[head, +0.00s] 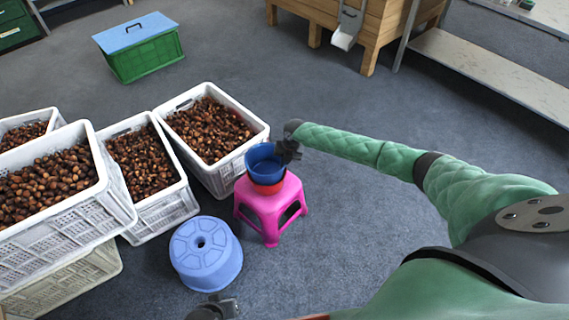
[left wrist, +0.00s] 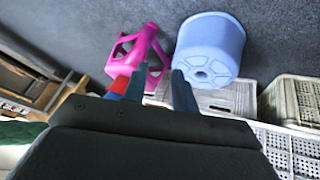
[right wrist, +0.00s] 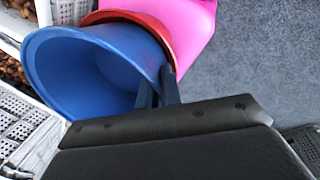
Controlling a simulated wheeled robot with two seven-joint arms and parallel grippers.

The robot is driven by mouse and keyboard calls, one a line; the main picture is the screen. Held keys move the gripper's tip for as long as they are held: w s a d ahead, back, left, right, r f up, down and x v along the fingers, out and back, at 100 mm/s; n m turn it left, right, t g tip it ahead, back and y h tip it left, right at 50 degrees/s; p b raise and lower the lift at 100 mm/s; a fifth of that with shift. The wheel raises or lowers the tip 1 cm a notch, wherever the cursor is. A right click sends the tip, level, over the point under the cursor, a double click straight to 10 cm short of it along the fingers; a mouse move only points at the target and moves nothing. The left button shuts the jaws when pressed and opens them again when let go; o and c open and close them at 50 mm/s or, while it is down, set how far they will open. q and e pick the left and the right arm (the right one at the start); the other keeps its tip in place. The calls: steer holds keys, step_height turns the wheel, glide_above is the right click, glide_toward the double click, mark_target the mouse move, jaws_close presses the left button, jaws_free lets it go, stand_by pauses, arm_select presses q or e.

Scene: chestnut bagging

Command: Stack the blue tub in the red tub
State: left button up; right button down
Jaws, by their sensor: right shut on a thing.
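My right gripper (head: 288,151) is shut on the rim of the blue tub (head: 262,160), at its right side. The blue tub sits over the red tub (head: 267,188), which stands on the pink stool (head: 269,208). In the right wrist view the blue tub (right wrist: 85,75) is open toward the camera, with the red tub's rim (right wrist: 150,22) curving behind it; how deep it sits inside is hidden. My left gripper (head: 215,308) is low at the bottom edge, apart from the tubs. Its fingers (left wrist: 162,85) are apart and empty in the left wrist view.
White crates of chestnuts (head: 262,132) stand left of and behind the stool. A blue round stool (head: 205,255) is in front of it. A green bin with a blue lid (head: 145,62) stands further back. The floor right of the stool is clear.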

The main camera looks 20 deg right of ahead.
steer(key=shift+f, duration=0.55)
arm_select(q)
steer(key=shift+w+r, duration=0.1)
steer(key=shift+w, duration=0.1)
arm_select(e)
steer(key=shift+f, duration=0.1)
arm_select(q)
steer(key=shift+f, duration=0.2)
arm_select(e)
steer(key=shift+f, duration=0.15)
arm_select(q)
steer(key=shift+f+b, duration=0.3)
steer(key=shift+f, duration=0.3)
steer(key=shift+f, duration=0.4)
arm_select(e)
steer(key=shift+f, duration=0.15)
steer(key=shift+f, duration=0.1)
arm_select(q)
steer(key=shift+s+f, duration=0.1)
steer(key=shift+f, duration=0.45)
steer(key=shift+d+f+t, duration=0.1)
steer(key=shift+t, duration=0.2)
